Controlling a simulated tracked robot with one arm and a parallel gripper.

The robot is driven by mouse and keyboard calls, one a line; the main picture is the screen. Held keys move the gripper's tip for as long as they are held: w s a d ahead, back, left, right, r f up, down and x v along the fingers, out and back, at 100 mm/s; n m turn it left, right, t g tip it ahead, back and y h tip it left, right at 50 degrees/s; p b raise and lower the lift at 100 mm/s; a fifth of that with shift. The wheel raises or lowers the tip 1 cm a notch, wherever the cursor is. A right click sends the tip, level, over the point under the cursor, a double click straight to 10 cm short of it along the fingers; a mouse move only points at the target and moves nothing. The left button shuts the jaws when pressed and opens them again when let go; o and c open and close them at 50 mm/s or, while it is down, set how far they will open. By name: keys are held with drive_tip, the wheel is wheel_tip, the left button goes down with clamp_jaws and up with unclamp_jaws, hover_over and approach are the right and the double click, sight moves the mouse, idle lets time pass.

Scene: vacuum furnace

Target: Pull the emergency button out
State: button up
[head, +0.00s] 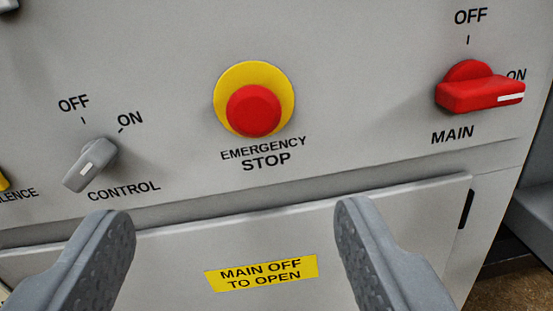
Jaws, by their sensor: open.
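The emergency button (253,110) is a red round knob on a yellow round base (228,88), set in the grey panel above the label EMERGENCY STOP. It is in the upper middle of the head view and nothing covers it. My gripper (230,215) is open and empty, its two grey fingers wide apart in the lower part of the view. The fingertips show below the button, one to each side of it, and do not touch it. I cannot tell how far the panel is from the fingertips.
A grey CONTROL switch (91,164) is left of the button. A red MAIN switch (479,92) sticks out at the right, its white mark towards ON. Below is a door (200,245) with a yellow MAIN OFF TO OPEN label (262,273). The panel around the button is clear.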

sight(254, 116)
drive_tip(key=shift+m+h, duration=0.3)
drive_tip(key=shift+w+d+f+p, duration=0.1)
drive_tip(key=shift+w+f, duration=0.15)
drive_tip(key=shift+w, duration=2.05)
drive_tip(key=shift+w+d+f+p, duration=0.1)
drive_tip(key=shift+w+d+f, duration=0.1)
drive_tip(key=shift+w, duration=2.1)
drive_tip(key=shift+w+d+f+p, duration=0.1)
drive_tip(key=shift+w+f, duration=0.15)
drive_tip(key=shift+w, duration=2.05)
